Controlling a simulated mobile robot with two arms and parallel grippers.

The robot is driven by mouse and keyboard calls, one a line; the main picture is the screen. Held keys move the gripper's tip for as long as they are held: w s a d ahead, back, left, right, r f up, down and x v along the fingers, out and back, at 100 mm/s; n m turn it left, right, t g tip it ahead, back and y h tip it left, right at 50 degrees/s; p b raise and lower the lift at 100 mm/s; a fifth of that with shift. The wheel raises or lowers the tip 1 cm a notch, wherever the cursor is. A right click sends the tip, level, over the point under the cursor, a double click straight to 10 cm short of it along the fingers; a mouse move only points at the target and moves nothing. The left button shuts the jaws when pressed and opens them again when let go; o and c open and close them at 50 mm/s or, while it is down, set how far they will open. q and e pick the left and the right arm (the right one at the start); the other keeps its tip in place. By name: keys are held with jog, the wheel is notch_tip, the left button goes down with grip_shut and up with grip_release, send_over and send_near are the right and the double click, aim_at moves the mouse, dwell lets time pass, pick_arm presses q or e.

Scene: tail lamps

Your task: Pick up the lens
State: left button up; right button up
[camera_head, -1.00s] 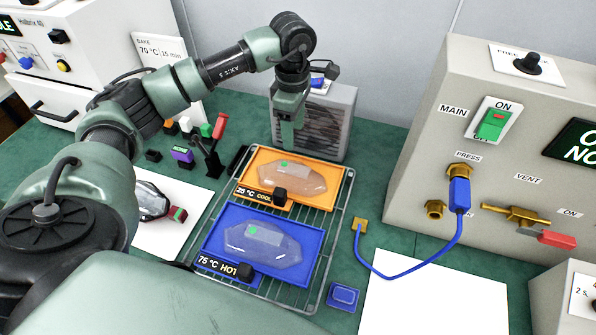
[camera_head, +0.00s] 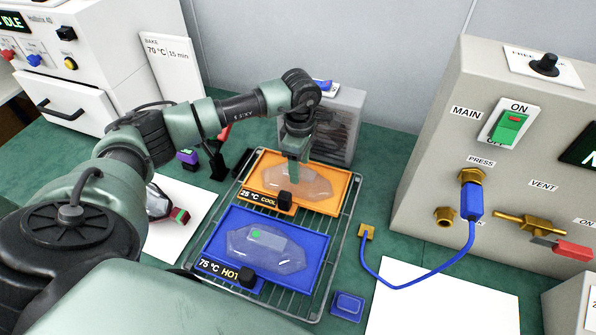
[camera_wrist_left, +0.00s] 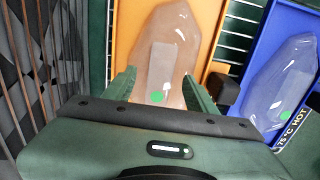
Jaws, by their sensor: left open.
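A clear lens (camera_head: 308,185) lies in the orange tray (camera_head: 340,192) marked 25 °C COOL. A second clear lens (camera_head: 285,258) lies in the blue tray (camera_head: 232,222) marked 75 °C HOT. Each has a pale label with a green dot. My left gripper (camera_head: 294,180) is over the orange tray, pointing down at its lens. In the left wrist view its open fingers (camera_wrist_left: 163,92) stand on both sides of that lens (camera_wrist_left: 165,55), with nothing gripped. Whether they touch it I cannot tell. The blue tray's lens (camera_wrist_left: 285,80) also shows there, at the right. My right gripper is not in view.
Both trays sit on a wire rack (camera_head: 338,235). A grey fan box (camera_head: 338,125) stands close behind the orange tray. A control panel with a blue hose (camera_head: 440,268) is at the right. White sheets (camera_head: 445,300) lie on the green table.

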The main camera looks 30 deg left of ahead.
pick_arm(q)
jog(key=shift+f, duration=0.5)
jog(key=shift+f+b, duration=0.2)
jog(key=shift+b, duration=0.1)
grip_shut()
